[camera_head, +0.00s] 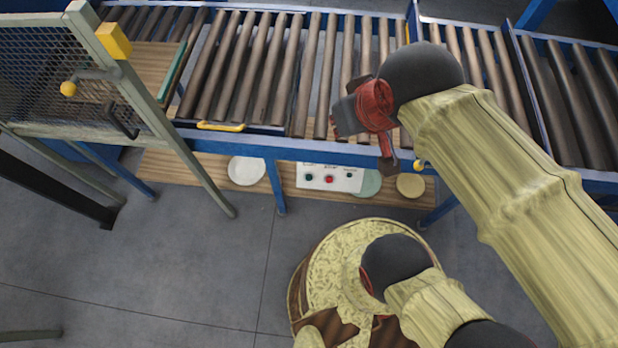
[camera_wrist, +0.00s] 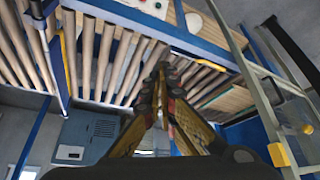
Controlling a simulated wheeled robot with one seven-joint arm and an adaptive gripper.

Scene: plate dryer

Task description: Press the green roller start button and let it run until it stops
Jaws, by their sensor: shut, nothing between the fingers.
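A white control panel (camera_head: 337,172) is below the roller conveyor's front rail. It has a green button (camera_head: 308,177) on its left, a red button (camera_head: 329,179) in the middle and a small dark green one (camera_head: 349,175) on its right. Their labels are too small to read. The panel also shows at the top edge of the wrist view (camera_wrist: 150,6), partly cut off. My gripper (camera_head: 390,170) is shut and empty, above and to the right of the panel, apart from the buttons. In the wrist view its closed fingers (camera_wrist: 163,72) show against the rollers.
The roller conveyor (camera_head: 270,65) runs across the back behind a blue front rail (camera_head: 230,143). A wire-mesh gate (camera_head: 40,70) with a yellow block (camera_head: 114,40) stands at left. A white plate (camera_head: 246,170) and a tan plate (camera_head: 410,185) lie on the wooden shelf beside the panel.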

